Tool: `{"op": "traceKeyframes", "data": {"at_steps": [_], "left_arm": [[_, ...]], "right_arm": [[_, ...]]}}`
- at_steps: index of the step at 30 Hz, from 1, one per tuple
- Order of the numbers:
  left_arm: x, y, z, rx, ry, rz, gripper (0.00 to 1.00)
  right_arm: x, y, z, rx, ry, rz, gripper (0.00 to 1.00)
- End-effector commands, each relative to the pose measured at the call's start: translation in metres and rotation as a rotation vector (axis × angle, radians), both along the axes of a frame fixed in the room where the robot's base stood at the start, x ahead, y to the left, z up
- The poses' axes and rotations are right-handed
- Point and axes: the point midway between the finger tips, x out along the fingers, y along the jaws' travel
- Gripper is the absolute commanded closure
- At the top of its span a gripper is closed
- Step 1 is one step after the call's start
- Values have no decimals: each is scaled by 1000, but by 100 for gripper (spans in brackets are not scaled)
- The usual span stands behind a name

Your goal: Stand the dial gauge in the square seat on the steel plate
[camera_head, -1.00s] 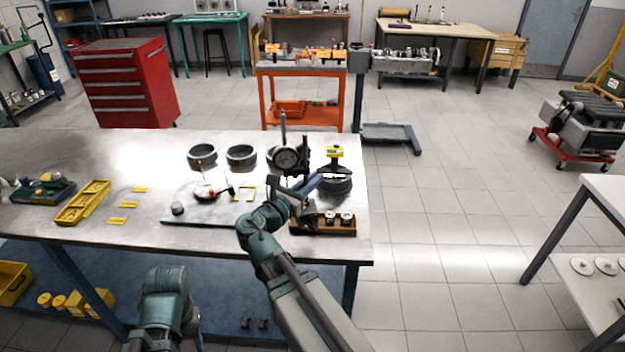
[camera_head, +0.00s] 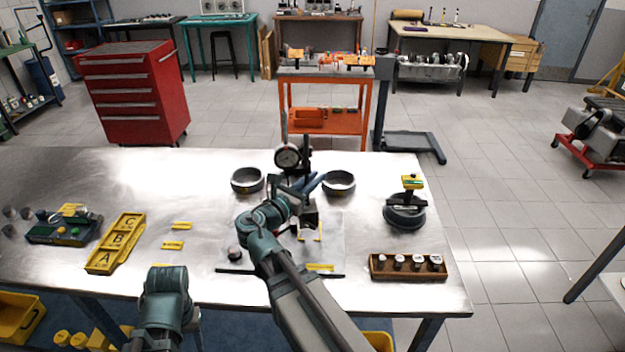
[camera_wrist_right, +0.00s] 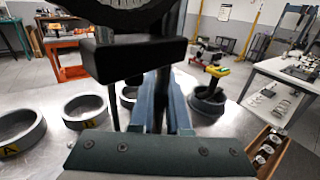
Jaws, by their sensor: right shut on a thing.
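The dial gauge (camera_head: 288,157), a round dark dial on an upright black stand, is held upright above the table by my right gripper (camera_head: 304,187). The gripper is shut on the stand. In the right wrist view the dial (camera_wrist_right: 130,8) is cut off at the top, with a black block below it. The steel plate (camera_head: 334,248) lies on the table below and nearer. Yellow corner marks (camera_head: 318,234) on the plate outline the square seat, partly hidden by my right arm. Of my left arm only a forward link shows at the bottom; its gripper is out of view.
Metal rings, one (camera_head: 247,181) left and one (camera_head: 339,184) right of the gauge, stand behind the plate. A dark round part with a yellow-topped tool (camera_head: 411,183) stands farther right. A wooden rack (camera_head: 408,267) is at front right, a yellow lettered tray (camera_head: 116,243) at left.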

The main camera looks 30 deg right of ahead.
Motion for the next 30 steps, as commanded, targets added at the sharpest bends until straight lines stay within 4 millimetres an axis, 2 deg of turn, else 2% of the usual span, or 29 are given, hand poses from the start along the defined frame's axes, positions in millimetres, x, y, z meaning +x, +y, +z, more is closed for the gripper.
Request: {"op": "traceKeyframes", "data": {"at_steps": [3, 10, 20, 30], "left_arm": [[0, 0, 1, 0, 0, 0, 50], [0, 0, 1, 0, 0, 0, 50], [0, 0, -1, 0, 0, 0, 50], [0, 0, -12, 0, 0, 0, 50]], "right_arm": [[12, -8, 1, -3, 0, -75, 100], [16, -18, 1, -3, 0, -186, 100], [14, -19, 0, -3, 0, -198, 100], [14, -19, -11, -3, 0, -197, 100]]}}
